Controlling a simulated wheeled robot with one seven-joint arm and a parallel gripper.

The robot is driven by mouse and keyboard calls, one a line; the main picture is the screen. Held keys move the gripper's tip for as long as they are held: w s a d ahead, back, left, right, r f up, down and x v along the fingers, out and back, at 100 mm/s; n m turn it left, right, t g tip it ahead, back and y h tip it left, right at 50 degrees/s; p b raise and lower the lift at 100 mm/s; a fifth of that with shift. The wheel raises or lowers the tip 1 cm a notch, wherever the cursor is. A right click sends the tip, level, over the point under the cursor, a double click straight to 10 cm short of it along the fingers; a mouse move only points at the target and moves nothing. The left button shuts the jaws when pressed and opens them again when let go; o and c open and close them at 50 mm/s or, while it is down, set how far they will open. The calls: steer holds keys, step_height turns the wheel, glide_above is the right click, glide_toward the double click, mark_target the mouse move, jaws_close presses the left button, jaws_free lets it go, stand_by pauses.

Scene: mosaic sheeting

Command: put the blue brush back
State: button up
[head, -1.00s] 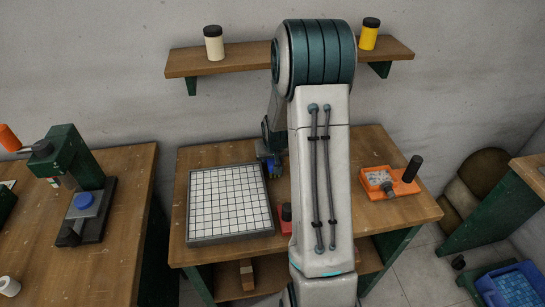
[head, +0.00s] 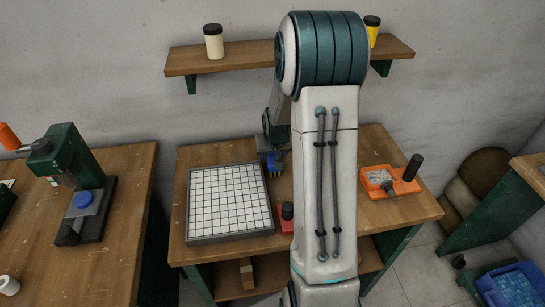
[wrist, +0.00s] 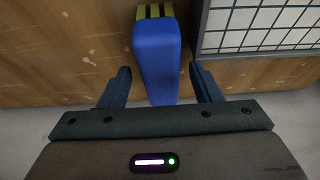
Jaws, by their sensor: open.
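The blue brush (head: 273,163) is on the back part of the middle table, just right of the white tile grid. In the wrist view the blue brush (wrist: 158,58) shows its blue body, with yellow bristles at the far end. My gripper (wrist: 160,70) is open, with one finger on each side of the brush's body. A narrow gap shows between each finger and the brush. In the head view my gripper (head: 270,148) is at the brush, partly hidden by my own arm.
A framed tile grid (head: 228,240) lies close left of the brush. A red item with a black knob (head: 287,212) stands nearer, beside my arm. An orange tool (head: 392,182) lies on the right of the table. A wall shelf (head: 240,58) holds two jars.

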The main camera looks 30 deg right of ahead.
steer(key=v, duration=0.9)
steer(key=shift+a+r+b, duration=0.1)
steer(key=shift+b, duration=0.25)
steer(key=s+a+r+n, duration=0.1)
steer(key=s+a+r, duration=0.1)
steer(key=s+a, duration=0.2)
steer(key=s+a+r+n, duration=0.1)
steer(key=s+a+r, duration=0.2)
steer(key=s, duration=0.7)
steer(key=s+a+r+n+g+y, duration=0.1)
steer(key=s+a+r, duration=0.2)
steer(key=s+a, duration=0.4)
steer(key=shift+s+a+r, duration=0.2)
steer(key=shift+s, duration=0.1)
